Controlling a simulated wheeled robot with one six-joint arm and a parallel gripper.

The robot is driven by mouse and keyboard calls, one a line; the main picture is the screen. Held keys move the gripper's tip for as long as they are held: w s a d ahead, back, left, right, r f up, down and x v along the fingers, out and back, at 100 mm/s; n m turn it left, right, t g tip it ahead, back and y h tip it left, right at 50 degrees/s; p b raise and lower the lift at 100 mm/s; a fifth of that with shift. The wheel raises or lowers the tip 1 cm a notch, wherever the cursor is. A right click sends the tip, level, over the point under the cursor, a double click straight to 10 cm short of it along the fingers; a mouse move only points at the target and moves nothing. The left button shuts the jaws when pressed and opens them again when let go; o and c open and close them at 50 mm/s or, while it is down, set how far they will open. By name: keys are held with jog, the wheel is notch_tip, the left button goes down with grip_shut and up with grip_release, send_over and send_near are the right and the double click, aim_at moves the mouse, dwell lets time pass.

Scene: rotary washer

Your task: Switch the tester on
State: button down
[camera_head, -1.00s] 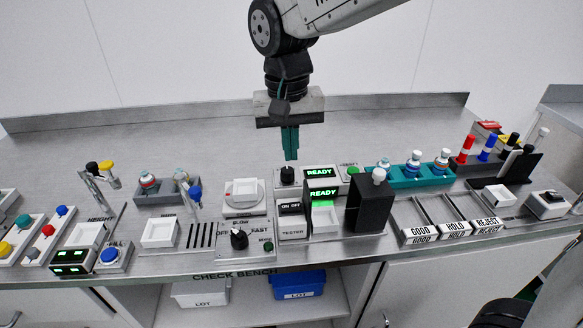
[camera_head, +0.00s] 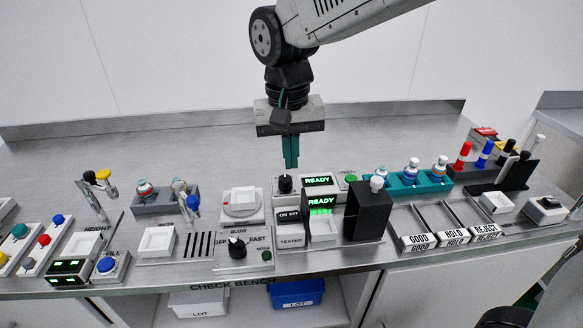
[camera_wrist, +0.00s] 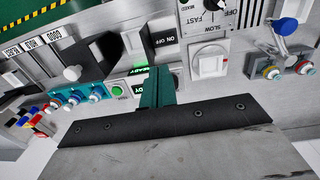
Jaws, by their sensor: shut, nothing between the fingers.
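The tester (camera_head: 291,241) stands on the bench at the middle. Its ON OFF switch (camera_head: 289,215) is a dark block left of a lit green READY display (camera_head: 321,202). Which way the switch is set is too small to tell. The switch label also shows in the wrist view (camera_wrist: 165,41), just beyond my fingers. My gripper (camera_head: 290,166) points down with its teal fingers shut and empty. In the head view it is above and behind the tester, near a small black knob (camera_head: 285,184). In the wrist view the fingers (camera_wrist: 152,82) hide part of the tester.
A tall black holder (camera_head: 370,212) stands right of the tester. A mixer dial (camera_head: 237,247) and a white dish unit (camera_head: 242,202) are to the left. A teal rack with bottles (camera_head: 408,181) is at right. The bench behind is clear.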

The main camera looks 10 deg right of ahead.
aim_at(293, 214)
jog(key=f, duration=1.2)
jog(key=shift+d+f, duration=0.25)
jog(key=shift+f, duration=0.05)
